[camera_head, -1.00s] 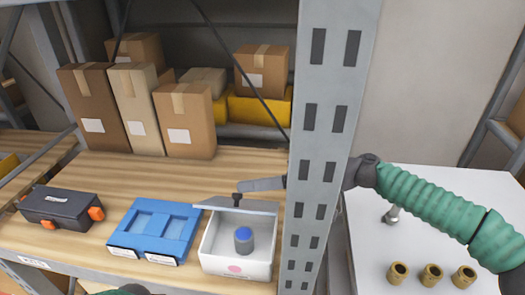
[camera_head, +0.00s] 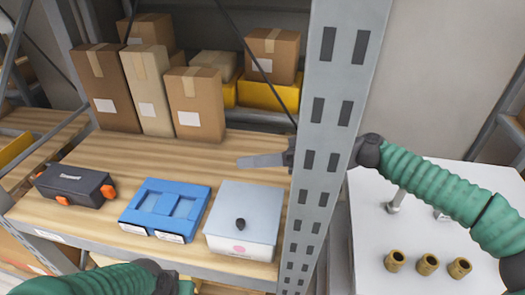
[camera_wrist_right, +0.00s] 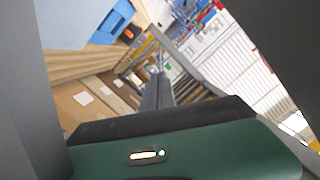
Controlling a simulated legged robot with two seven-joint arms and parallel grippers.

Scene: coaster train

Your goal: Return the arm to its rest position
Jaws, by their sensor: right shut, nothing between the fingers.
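My right arm (camera_head: 435,190), in green ribbed sleeving, comes in from the right in the head view and passes behind the grey shelf post. My right gripper (camera_head: 262,160) shows left of the post, above the wooden shelf, shut and empty. It is behind and above the white box (camera_head: 243,212), apart from it. The box's lid, with a dark knob, is down, so its inside is hidden. In the right wrist view the shut fingers (camera_wrist_right: 158,92) show as a narrow grey bar. My left arm (camera_head: 110,280) shows at the bottom left; its fingers are out of view.
The grey perforated post (camera_head: 330,130) stands close beside my right arm. A blue tray (camera_head: 165,210) and a dark toolbox (camera_head: 75,185) are on the shelf. Cardboard boxes (camera_head: 195,100) stand behind. A white table (camera_head: 370,240) at right holds brass fittings (camera_head: 428,264) and bolts.

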